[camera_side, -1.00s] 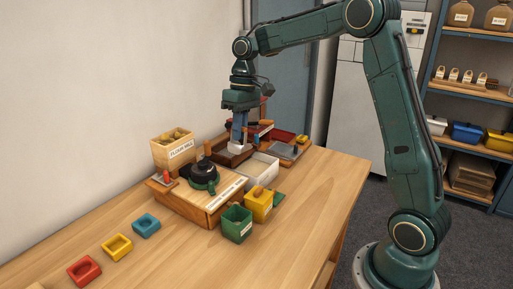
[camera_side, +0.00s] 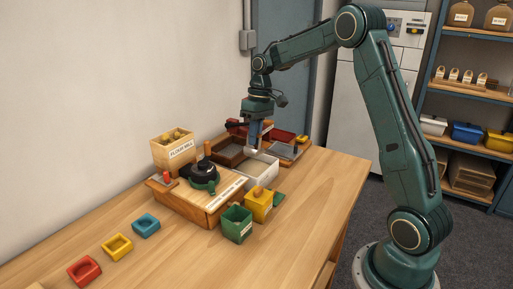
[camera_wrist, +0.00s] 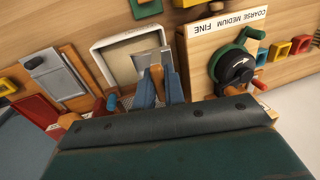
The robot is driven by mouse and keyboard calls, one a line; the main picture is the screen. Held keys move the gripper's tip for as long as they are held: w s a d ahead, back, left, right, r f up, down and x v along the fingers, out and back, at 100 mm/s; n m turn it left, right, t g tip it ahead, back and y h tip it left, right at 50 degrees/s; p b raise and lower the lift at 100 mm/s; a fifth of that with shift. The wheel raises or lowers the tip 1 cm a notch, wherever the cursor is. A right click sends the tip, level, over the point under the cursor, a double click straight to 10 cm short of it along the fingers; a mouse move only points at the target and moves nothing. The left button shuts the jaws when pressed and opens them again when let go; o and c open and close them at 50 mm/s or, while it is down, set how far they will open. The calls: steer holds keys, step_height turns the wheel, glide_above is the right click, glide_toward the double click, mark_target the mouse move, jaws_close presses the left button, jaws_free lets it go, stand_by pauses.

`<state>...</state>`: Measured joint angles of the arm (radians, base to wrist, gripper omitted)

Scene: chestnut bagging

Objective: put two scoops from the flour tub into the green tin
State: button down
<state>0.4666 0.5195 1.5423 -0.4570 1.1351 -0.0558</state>
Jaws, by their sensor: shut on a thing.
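The flour tub is the white open box (camera_side: 262,175), right of the mill block; in the wrist view it (camera_wrist: 100,52) holds a pale beige layer. My gripper (camera_side: 254,143) points down at the tub's far side. In the wrist view its blue fingers (camera_wrist: 159,88) are shut on the orange-brown handle of a scoop (camera_wrist: 156,76). The scoop's grey metal part (camera_wrist: 150,57) is at the tub's near right corner; I cannot tell its depth or whether it holds flour. The green tin (camera_side: 236,224) stands open at the table front, left of the yellow tin (camera_side: 259,205).
The mill (camera_side: 201,173) with its wooden hopper (camera_side: 172,150) stands left of the tub. Brown and red trays (camera_side: 229,151) lie behind the tub. Blue, yellow and red (camera_side: 84,271) small boxes line the left. The front right table is clear.

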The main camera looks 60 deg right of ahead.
steer(key=shift+f, duration=0.3)
steer(key=shift+y, duration=0.6)
steer(key=shift+d+f, duration=0.2)
steer(key=shift+f, duration=1.4)
steer(key=shift+d+f, duration=0.2)
steer(key=shift+f, duration=1.4)
steer(key=shift+d+f+h, duration=0.15)
steer(key=shift+f+h, duration=0.25)
steer(key=shift+f, duration=0.65)
steer(key=shift+d+f+h, duration=0.1)
steer(key=shift+f+h, duration=0.45)
steer(key=shift+h, duration=0.15)
steer(key=shift+d+f+h, duration=0.15)
steer(key=shift+d+h, duration=0.25)
steer(key=shift+d, duration=1.35)
steer(key=shift+a+h, duration=0.35)
steer(key=shift+h, duration=0.15)
steer(key=shift+r, duration=0.25)
steer(key=shift+a+r, duration=0.15)
steer(key=shift+r, duration=1.8)
steer(key=shift+a+r, duration=0.15)
steer(key=shift+r, duration=1.8)
